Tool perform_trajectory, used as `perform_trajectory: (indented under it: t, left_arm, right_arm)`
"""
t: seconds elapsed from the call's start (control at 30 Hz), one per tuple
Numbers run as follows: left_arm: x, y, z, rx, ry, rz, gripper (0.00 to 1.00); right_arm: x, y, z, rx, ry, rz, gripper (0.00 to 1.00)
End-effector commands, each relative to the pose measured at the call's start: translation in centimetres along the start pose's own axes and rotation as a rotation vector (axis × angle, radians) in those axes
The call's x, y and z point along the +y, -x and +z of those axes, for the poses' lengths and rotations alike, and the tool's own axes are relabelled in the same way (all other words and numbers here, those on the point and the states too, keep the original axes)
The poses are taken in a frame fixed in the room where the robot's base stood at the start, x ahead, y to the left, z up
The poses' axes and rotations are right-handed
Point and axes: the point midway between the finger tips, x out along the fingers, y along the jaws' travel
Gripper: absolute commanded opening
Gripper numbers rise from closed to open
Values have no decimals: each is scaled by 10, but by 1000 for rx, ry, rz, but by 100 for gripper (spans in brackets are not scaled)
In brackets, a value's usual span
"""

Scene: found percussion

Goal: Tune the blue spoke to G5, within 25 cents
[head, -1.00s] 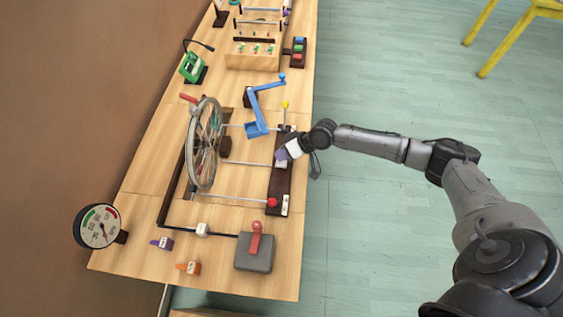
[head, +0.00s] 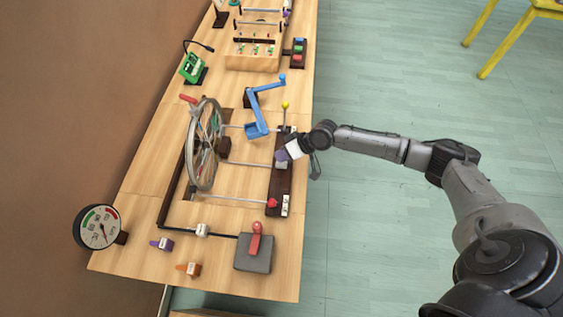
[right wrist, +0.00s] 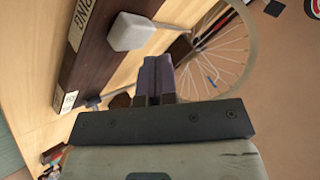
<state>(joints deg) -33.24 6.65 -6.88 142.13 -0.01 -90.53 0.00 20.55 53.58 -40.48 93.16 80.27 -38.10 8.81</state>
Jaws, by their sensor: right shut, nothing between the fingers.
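A spoked wheel (head: 205,145) stands upright on the bench in the head view. The wheel also shows in the right wrist view (right wrist: 238,50), with a small blue mark (right wrist: 211,82) among its spokes; I cannot tell if it is the blue spoke. My right gripper (head: 283,155) is at the dark rail (head: 272,185) beside the wheel. In the wrist view its purple fingers (right wrist: 157,72) are shut and empty, apart from a pale block (right wrist: 130,32) on the rail. My left gripper is not in view.
A round gauge (head: 97,228) stands at the bench's near left. A blue crank arm (head: 262,105), a red knob (head: 272,203) and a grey box with a red lever (head: 254,253) are nearby. Purple (head: 162,244) and orange (head: 188,268) pieces lie in front. Open floor is right of the bench.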

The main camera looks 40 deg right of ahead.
Motion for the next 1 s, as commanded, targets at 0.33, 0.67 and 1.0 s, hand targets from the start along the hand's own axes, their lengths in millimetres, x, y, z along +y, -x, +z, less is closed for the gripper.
perform_trajectory:
  t: [0.33, 0.67, 1.0]
  left_arm:
    - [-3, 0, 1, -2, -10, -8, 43]
    - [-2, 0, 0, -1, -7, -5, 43]
    - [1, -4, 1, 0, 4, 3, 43]
  right_arm:
    - [0, 0, 0, 0, 0, 0, 0]
    - [0, 0, 0, 0, 0, 0, 0]
    - [4, -6, 4, 0, -1, 0, 0]
